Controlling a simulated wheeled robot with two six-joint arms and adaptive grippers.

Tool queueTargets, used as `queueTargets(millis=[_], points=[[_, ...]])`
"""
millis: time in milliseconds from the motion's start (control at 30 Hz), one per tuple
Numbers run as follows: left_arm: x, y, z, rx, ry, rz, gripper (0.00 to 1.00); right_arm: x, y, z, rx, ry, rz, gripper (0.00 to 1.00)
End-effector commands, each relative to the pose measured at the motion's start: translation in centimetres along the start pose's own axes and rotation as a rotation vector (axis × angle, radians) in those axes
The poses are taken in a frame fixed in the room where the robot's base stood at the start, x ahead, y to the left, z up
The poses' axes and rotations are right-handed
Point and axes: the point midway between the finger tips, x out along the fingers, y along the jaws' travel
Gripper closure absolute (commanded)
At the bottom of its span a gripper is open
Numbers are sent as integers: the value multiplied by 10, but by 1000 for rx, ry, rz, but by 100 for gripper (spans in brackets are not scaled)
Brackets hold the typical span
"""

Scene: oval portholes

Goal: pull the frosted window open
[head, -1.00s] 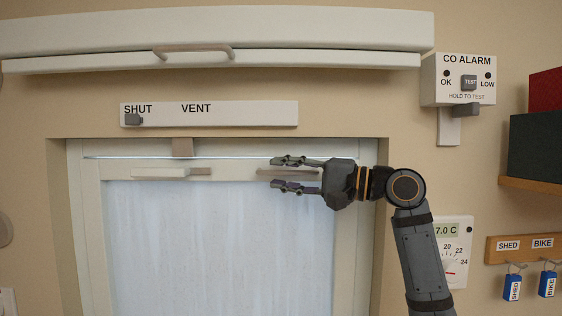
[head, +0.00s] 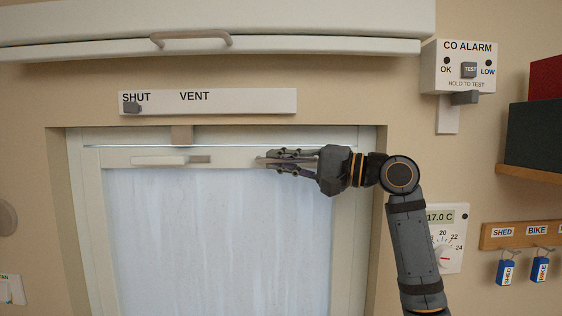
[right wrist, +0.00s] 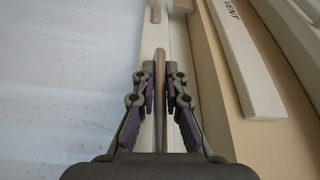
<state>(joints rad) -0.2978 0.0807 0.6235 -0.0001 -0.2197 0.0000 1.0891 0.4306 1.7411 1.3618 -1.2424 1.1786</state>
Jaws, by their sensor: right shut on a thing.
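The frosted window (head: 215,235) fills a pale frame in a wall recess and looks shut. Its top rail (head: 228,160) carries a slim brown handle, which shows between the fingers in the right wrist view (right wrist: 160,70). My right gripper (head: 272,160) comes in from the right and is shut on that handle; its fingers hide most of it in the head view. In the right wrist view the two fingers (right wrist: 160,88) lie on either side of the handle. A small latch-like bar (head: 199,159) sits further left on the rail. My left gripper is not in view.
A tan block (head: 181,135) sits above the rail, under the SHUT/VENT slider plate (head: 208,101). A cabinet with a handle (head: 190,40) juts out above. The CO alarm (head: 459,67), thermostat (head: 447,238) and key hooks (head: 530,235) are on the right wall.

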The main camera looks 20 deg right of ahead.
Motion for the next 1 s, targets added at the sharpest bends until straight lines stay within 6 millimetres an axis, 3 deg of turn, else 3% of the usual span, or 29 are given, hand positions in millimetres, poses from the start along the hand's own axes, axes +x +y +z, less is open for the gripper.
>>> queueTargets(millis=[133, 300, 500, 900, 933, 1000], points=[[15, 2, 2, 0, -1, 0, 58, -6, 5, 15, -27, -1, -8, 100], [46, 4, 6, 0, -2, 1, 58, -24, 7, 56, -105, -1, -38, 100], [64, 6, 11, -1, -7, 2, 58, -38, 4, 92, -170, -1, -66, 100], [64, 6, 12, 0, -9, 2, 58, -41, -1, 99, -183, 0, -74, 100], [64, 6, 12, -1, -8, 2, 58, -41, -1, 99, -183, 0, -74, 87], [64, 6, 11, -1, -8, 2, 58, -41, -1, 99, -183, 0, -75, 77]])
